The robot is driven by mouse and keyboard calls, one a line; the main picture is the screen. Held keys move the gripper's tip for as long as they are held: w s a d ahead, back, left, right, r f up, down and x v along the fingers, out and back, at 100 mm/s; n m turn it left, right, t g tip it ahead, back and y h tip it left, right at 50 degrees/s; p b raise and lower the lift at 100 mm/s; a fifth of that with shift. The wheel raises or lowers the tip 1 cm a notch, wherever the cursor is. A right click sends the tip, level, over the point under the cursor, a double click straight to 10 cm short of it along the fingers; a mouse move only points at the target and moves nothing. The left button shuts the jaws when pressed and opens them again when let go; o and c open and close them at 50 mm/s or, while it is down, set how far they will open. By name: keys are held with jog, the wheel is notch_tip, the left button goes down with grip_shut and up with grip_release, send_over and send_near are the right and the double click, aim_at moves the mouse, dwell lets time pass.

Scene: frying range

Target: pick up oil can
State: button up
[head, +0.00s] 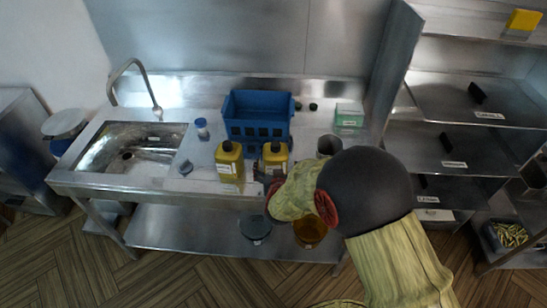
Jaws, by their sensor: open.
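Two yellow oil cans with dark caps stand upright on the steel counter, in front of the blue crate. The left oil can (229,166) is in full view. The right oil can (275,155) is partly hidden behind my gripper (264,180). My gripper is at the counter's front edge, close to the lower front of the right can. The fingers are dark and small in this view, and my arm covers part of them. My gripper is open, and I cannot tell whether a finger touches the can.
The blue crate (257,118) stands behind the cans. A metal cup (328,146) is right of them, and a green-white box (349,115) is behind it. A blue-capped container (202,128) and the sink (130,150) are left. Steel shelves (450,150) stand at right.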

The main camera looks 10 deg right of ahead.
jog(key=x, duration=0.3)
jog(key=b+x, duration=0.1)
jog(key=x, duration=0.2)
jog(key=shift+a+f, duration=0.15)
jog(key=shift+f, duration=0.2)
jog(key=shift+c, duration=1.2)
jog(key=shift+r, duration=0.1)
jog(key=c, duration=1.3)
jog(key=shift+c, duration=0.2)
